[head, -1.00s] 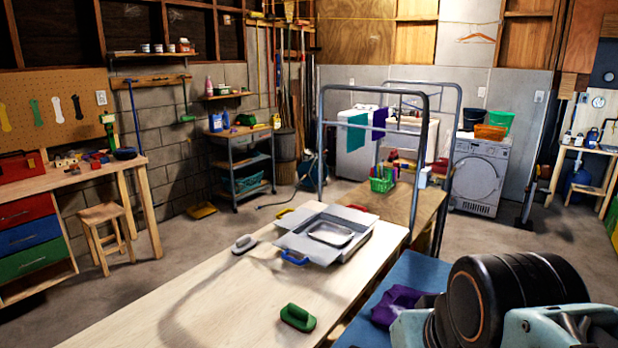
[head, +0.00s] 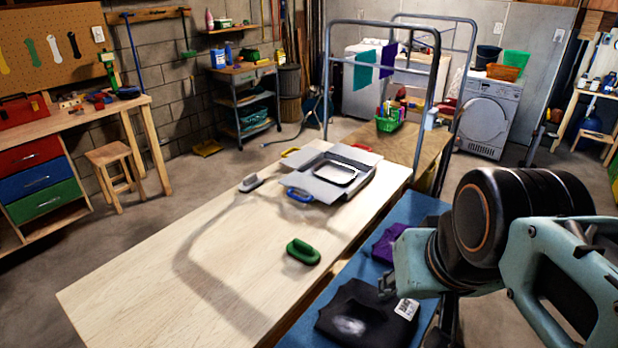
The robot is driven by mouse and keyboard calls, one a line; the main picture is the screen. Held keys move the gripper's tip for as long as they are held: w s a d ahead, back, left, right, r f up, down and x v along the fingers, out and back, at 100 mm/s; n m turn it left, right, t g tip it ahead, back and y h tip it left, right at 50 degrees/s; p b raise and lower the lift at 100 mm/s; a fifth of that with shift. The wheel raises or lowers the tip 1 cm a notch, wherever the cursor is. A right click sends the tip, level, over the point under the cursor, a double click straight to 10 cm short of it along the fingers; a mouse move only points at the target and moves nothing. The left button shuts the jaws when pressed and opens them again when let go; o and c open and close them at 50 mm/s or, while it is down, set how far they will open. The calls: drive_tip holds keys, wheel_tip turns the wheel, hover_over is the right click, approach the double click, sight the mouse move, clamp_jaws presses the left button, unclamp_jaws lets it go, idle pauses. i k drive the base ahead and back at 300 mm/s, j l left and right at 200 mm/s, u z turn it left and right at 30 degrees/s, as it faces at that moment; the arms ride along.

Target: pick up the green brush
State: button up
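The green brush (head: 303,252) lies on the pale wooden table (head: 170,290), near its right edge, with its handle loop upward. Nothing touches it. Part of my arm, teal and black, fills the lower right of the head view, to the right of the brush. The fingers of my gripper do not show, so I cannot see whether they are open or shut.
A grey brush-like object (head: 250,183) and an open grey box (head: 325,200) stand farther back on the table. A blue surface (head: 305,325) with dark and purple cloths lies beside it on the right. The table's front left is bare.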

sight(301, 250)
drive_tip(key=i+l+u, duration=0.15)
drive_tip(key=u, duration=0.15)
drive_tip(key=i+l+u, duration=0.15)
drive_tip(key=l+u, duration=0.15)
drive_tip(key=l, duration=0.15)
drive_tip(key=i+l+u, duration=0.1)
drive_tip(key=l+u, duration=0.2)
drive_tip(key=i+l+u, duration=0.1)
drive_tip(key=l+u, duration=0.2)
drive_tip(key=k+l+u, duration=0.1)
drive_tip(key=l+u, duration=0.25)
drive_tip(key=i+z, duration=0.15)
